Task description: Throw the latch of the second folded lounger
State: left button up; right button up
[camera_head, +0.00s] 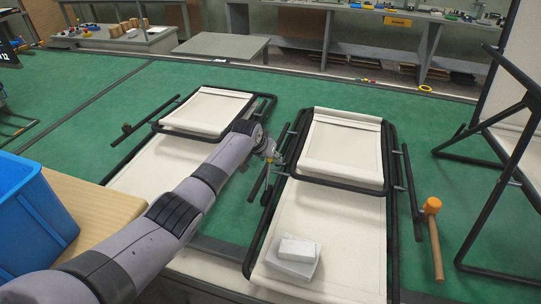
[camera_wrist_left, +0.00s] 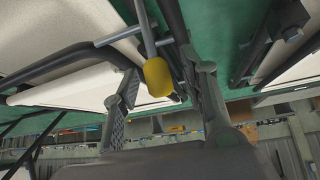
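Two loungers with black frames and cream fabric lie side by side: a left one (camera_head: 207,110) and a right one (camera_head: 342,150). My left gripper (camera_head: 274,158) is at the left side rail of the right lounger, small and partly hidden by its own wrist. In the left wrist view the gripper (camera_wrist_left: 163,88) has its two fingers apart. A yellow knob (camera_wrist_left: 158,77) on a grey rod shows between them, with visible gaps on both sides; contact cannot be told. A dark lever (camera_head: 259,182) slants down beside the rail. My right gripper is not in view.
White blocks (camera_head: 297,255) lie on the right lounger's lower fabric. An orange-headed mallet-like thing (camera_head: 432,206) is at its right side. A blue bin (camera_head: 35,215) sits on a wooden top (camera_head: 95,208) at left. A black-framed chair (camera_head: 510,125) stands at right. Green floor lies between.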

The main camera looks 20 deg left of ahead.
pick_arm(q)
jog(key=v, duration=1.2)
jog(key=shift+s, duration=0.1)
